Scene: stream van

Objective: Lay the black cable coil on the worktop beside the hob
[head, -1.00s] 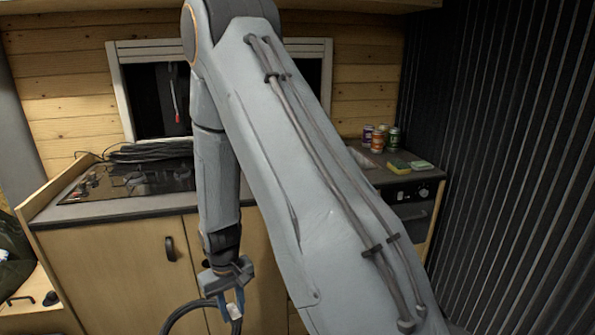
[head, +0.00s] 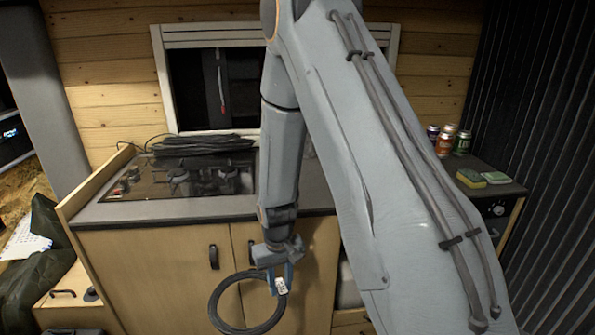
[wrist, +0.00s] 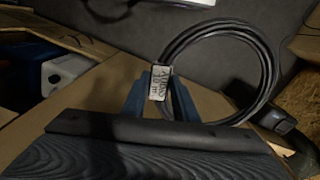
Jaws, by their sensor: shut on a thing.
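The black cable coil (head: 217,312) hangs as a ring from my gripper (head: 281,284), in front of the cabinet doors and below the worktop's front edge. My gripper is shut on the coil near a white printed tag (wrist: 159,88). In the wrist view the coil (wrist: 268,72) stands out to the right of the blue fingers (wrist: 157,100). The hob (head: 178,182) is a dark glass plate set in the worktop (head: 230,207). My arm hides the worktop just right of the hob.
Another dark cable bundle (head: 203,144) lies behind the hob. Several cans (head: 443,142) and sponges (head: 471,178) stand on the worktop at right. A ribbed dark wall (head: 530,120) bounds the right side. A dark green bag (head: 45,250) sits at lower left.

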